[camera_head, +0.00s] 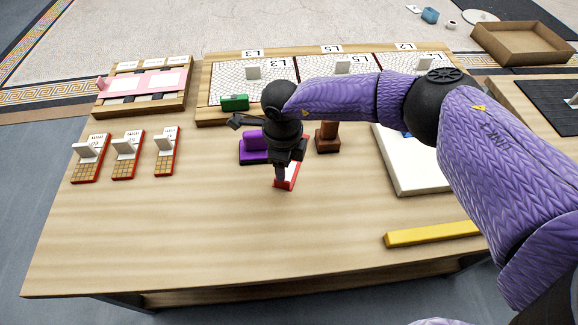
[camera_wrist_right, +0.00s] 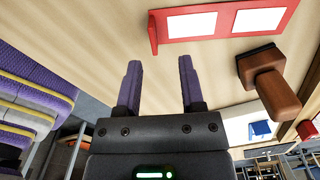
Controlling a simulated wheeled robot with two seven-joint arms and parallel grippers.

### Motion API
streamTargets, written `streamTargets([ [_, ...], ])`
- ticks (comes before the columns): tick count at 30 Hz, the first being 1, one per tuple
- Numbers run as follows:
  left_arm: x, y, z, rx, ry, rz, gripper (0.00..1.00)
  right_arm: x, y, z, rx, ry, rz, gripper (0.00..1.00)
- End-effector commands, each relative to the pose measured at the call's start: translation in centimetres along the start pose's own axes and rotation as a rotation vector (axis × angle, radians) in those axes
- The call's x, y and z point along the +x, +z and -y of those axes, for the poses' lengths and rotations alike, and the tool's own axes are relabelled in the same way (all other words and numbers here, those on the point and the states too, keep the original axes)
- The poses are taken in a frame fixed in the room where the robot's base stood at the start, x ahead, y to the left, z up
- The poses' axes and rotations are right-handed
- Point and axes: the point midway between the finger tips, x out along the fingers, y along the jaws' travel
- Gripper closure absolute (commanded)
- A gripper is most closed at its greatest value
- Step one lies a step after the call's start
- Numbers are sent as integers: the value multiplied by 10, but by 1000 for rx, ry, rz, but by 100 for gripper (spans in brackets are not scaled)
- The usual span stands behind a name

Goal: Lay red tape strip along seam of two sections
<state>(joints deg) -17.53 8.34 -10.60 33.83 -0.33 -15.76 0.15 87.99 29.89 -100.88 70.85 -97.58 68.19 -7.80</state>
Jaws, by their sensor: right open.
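A red strip-like piece with white panels (camera_head: 291,177) lies on the table under my right gripper (camera_head: 284,162). It also shows in the right wrist view (camera_wrist_right: 219,36), lying beyond the fingers, apart from them. My right gripper (camera_wrist_right: 158,65) is open with nothing between its fingers. My right arm hides parts of the middle and right panels. My left gripper is not in view.
A purple block (camera_head: 252,149) and a brown block with a handle (camera_head: 328,138) flank the gripper. A green block (camera_head: 234,103) sits at the frame's front. A white tray (camera_head: 420,184) and yellow bar (camera_head: 431,234) lie right; tiled pieces (camera_head: 124,157) left. The front left table is clear.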

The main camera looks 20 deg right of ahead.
Motion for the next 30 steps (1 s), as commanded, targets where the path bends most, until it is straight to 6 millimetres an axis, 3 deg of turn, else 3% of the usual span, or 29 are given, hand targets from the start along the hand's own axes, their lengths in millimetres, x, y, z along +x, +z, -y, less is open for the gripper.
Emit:
streamTargets([
  [6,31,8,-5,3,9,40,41,48,2,-8,1,7,-3,50],
  [13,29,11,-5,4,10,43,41,46,3,-7,3,2,3,50],
  [20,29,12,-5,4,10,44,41,46,3,-7,3,2,3,99],
  [30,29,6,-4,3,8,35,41,46,3,-7,3,3,3,100],
])
